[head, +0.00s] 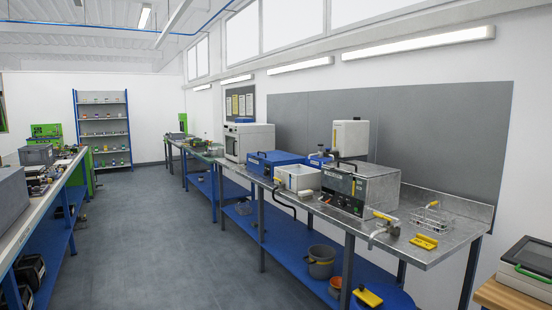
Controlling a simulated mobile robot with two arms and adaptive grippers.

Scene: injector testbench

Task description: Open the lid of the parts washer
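A stainless steel box (362,186) with a dark control panel on its front stands on the right-hand bench. It looks like the parts washer, but I cannot read a label. Its top looks closed, and a black handle (347,165) shows at the top's left side. A smaller white open-looking box (298,178) stands to its left. Neither of my grippers is in the head view.
The metal bench (440,250) also holds a wire basket (432,218), a yellow block (424,241), a yellow-handled tap (384,228) and a blue case (272,163). Buckets (321,262) stand on its blue lower shelf. The grey floor (170,240) between the benches is clear.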

